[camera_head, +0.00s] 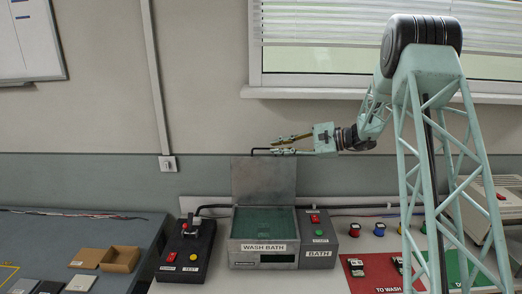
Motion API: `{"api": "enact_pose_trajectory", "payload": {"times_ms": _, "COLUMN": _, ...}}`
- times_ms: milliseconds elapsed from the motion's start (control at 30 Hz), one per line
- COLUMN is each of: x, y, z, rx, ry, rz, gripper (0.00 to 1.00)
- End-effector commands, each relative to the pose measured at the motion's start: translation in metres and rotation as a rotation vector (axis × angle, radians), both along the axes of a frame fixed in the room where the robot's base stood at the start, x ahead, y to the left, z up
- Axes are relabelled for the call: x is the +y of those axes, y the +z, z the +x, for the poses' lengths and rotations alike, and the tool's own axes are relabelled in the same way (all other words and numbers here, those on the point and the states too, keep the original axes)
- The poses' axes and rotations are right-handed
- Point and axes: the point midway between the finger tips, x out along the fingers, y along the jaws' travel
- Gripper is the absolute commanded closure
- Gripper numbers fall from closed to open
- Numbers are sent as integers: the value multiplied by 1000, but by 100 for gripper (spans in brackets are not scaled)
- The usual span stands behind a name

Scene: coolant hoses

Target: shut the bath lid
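The wash bath (264,255) is a grey metal box labelled WASH BATH, with a green interior visible from the front. Its grey lid (263,182) stands upright at the back of the box, so the bath is open. A thin black handle (254,150) shows at the lid's top edge. My gripper (274,145) reaches in from the right above the lid, its two fingers spread apart and pointing left. The handle's right end overlaps the lower finger; I cannot tell if they touch. Nothing is visibly held.
A black control box (187,250) with buttons stands left of the bath, and a grey BATH switch box (318,240) adjoins it on the right. A red TO WASH mat (362,285) with dark parts lies further right. A cardboard box (120,259) is on the left table.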

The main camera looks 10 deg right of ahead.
Motion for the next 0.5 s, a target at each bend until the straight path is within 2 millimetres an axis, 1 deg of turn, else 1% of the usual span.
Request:
{"api": "enact_pose_trajectory", "payload": {"times_ms": 100, "x": 15, "y": -5, "z": 8, "rx": 1, "ry": 3, "rz": 0, "gripper": 89}}
{"api": "enact_pose_trajectory", "payload": {"times_ms": 300, "x": 36, "y": -11, "z": 21, "rx": 0, "ry": 3, "rz": 0, "gripper": 89}}
{"api": "enact_pose_trajectory", "payload": {"times_ms": 500, "x": 52, "y": -16, "z": 31, "rx": 0, "ry": 1, "rz": 0, "gripper": 89}}
